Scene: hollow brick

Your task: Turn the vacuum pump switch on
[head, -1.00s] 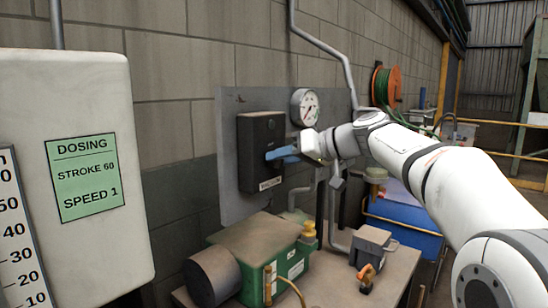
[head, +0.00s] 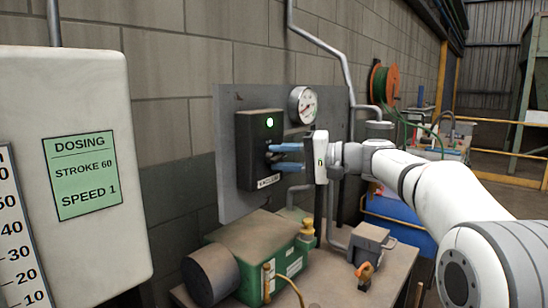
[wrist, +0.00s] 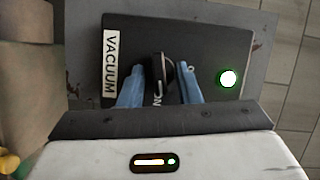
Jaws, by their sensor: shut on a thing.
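The vacuum pump switch is a black box (head: 252,180) on a grey panel, with a "VACUUM" label (wrist: 111,63) and a lit green lamp (head: 270,122). The lamp also glows in the wrist view (wrist: 228,78). The black switch knob (wrist: 161,70) sits mid-box, with letters reading like "ON" beside it. My gripper (head: 272,157) is at the box front, its blue fingers one above the other. In the wrist view the fingers lie on either side of the knob and are shut on it. The fingers hide part of the knob and lettering.
A round gauge (head: 303,105) is on the panel, right of the box. A green pump (head: 262,250) and a grey box (head: 371,243) stand on the bench below. A white tank (head: 95,100) labelled "DOSING" stands at left. Pipes run near my arm.

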